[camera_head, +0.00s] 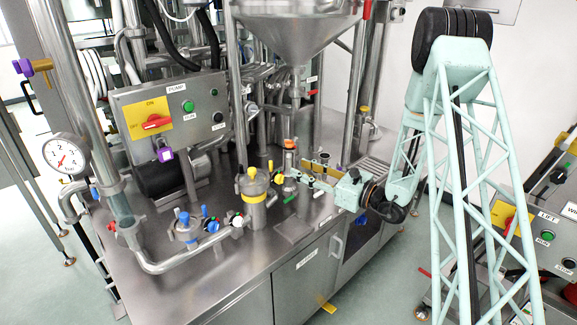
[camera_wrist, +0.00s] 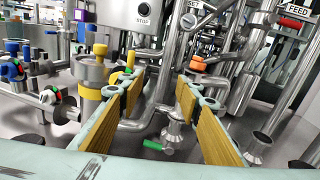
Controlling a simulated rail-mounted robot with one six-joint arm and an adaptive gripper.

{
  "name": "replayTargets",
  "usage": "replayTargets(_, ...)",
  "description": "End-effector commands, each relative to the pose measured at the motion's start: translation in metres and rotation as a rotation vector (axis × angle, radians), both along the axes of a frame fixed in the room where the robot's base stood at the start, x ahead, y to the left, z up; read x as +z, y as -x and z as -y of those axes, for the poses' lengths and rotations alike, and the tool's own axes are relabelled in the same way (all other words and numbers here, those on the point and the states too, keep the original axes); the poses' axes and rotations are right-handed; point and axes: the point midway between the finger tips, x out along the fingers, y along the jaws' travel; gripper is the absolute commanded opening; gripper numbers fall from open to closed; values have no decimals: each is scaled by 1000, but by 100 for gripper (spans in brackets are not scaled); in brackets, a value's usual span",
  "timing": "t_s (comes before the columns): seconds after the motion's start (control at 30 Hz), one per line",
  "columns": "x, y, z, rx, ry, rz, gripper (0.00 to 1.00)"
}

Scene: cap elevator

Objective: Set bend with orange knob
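The orange knob (camera_head: 290,143) sits on top of an upright steel pipe piece on the machine's worktop. In the wrist view the orange knob (camera_wrist: 197,59) is above and beyond the tip of my right-hand finger, with steel bent piping (camera_wrist: 140,118) below it. My gripper (camera_head: 298,168) reaches in from the right at a low height, beside the knob's pipe. In the wrist view my gripper (camera_wrist: 161,80) is open, its two yellow-padded fingers apart with nothing held between them. I cannot tell whether the right finger touches the pipe.
A yellow-topped canister (camera_head: 254,187) stands left of my gripper, with blue valves (camera_head: 184,222) farther left. A green handle (camera_wrist: 155,145) lies low between my fingers. The steel funnel (camera_head: 290,30) hangs above. The worktop's front (camera_head: 235,265) is clear.

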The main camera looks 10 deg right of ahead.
Motion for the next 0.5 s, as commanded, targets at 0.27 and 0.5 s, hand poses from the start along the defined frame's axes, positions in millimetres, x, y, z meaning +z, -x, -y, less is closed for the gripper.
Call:
replayTargets(0.27, -45, -16, 41, -113, -47, -27, 32)
replayTargets(0.5, -57, -21, 53, -149, -59, -34, 32)
